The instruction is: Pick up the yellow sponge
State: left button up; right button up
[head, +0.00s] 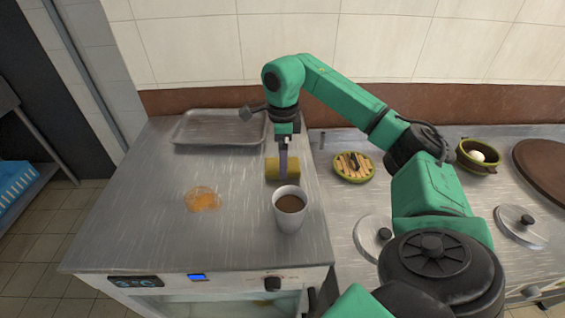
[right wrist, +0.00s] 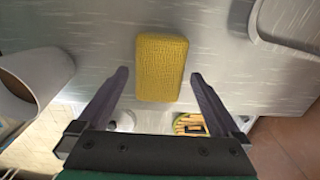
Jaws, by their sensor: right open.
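The yellow sponge (head: 271,169) lies on the steel counter behind the cup, partly covered by my gripper in the head view. In the right wrist view the sponge (right wrist: 161,50) is upright in the picture, with its lower part between my fingertips. My right gripper (head: 284,177) points down at the sponge from above. In the right wrist view the gripper (right wrist: 160,76) is open, with one finger to each side of the sponge and a visible gap on both sides. My left gripper is not in view.
A cup of brown liquid (head: 289,211) stands close in front of the sponge. An orange spill (head: 202,199) lies to the left. An empty metal tray (head: 220,142) is at the back. A round dish (head: 353,177) and pot lids (head: 523,228) are to the right.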

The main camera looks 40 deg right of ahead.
notch_tip(320, 180, down, 2)
jog(key=shift+s, duration=0.15)
jog(key=shift+f, duration=0.1)
jog(key=c, duration=1.2)
jog(key=shift+r, duration=0.55)
jog(key=r+p, duration=0.1)
jog(key=r, duration=0.7)
jog(key=shift+w, duration=0.2)
notch_tip(320, 180, up, 11)
jog(key=p, duration=0.7)
jog(key=shift+s, duration=0.1)
